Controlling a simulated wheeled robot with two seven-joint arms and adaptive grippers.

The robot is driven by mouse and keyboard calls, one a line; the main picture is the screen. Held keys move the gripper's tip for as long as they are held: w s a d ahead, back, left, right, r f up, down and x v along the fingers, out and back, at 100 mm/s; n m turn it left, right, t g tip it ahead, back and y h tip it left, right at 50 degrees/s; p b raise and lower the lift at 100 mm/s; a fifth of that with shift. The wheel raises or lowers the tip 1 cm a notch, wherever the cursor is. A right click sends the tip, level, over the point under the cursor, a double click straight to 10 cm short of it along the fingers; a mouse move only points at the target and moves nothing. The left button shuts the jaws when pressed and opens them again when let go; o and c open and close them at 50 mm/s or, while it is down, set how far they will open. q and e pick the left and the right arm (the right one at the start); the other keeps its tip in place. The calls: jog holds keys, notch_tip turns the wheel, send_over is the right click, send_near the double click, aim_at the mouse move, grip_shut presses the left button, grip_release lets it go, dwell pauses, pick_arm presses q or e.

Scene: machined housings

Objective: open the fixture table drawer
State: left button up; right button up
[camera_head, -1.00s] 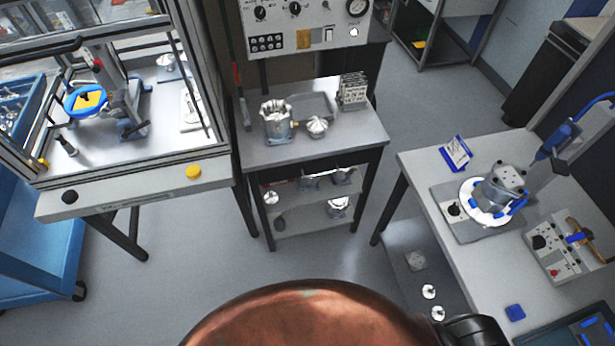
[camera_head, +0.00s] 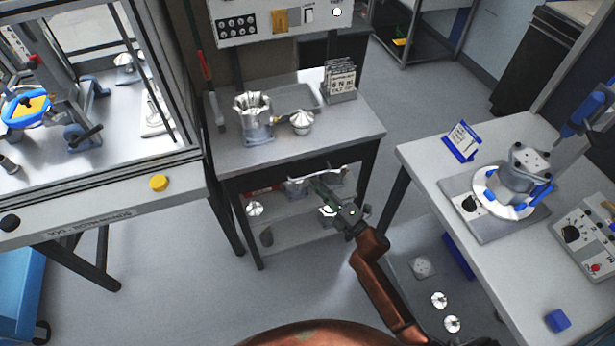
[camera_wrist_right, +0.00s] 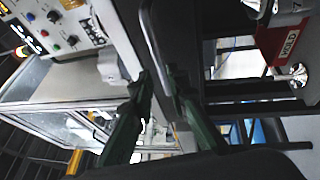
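The fixture table (camera_head: 228,150) stands in the middle of the head view, with a grey top and a dark front band (camera_head: 290,172) below it. My right gripper (camera_head: 318,187) is at this front, just below the top's edge, beside a pale metal shape that I cannot clearly tell as handle or part. In the right wrist view, my right gripper's dark green fingers (camera_wrist_right: 162,82) are apart. A dark bar with a pale edge (camera_wrist_right: 160,40) runs close to the fingertips; I cannot tell whether they touch it. My left gripper is out of view.
Parts sit on shelves below. A glazed enclosure (camera_head: 95,205) is at left, a workbench (camera_head: 425,165) at right. Floor in front is open.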

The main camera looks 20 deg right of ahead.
aim_at(308, 176)
jog(key=x, duration=0.5)
jog(key=shift+f, duration=0.15)
grip_shut()
jog(key=shift+s, duration=0.1)
dwell(0.3)
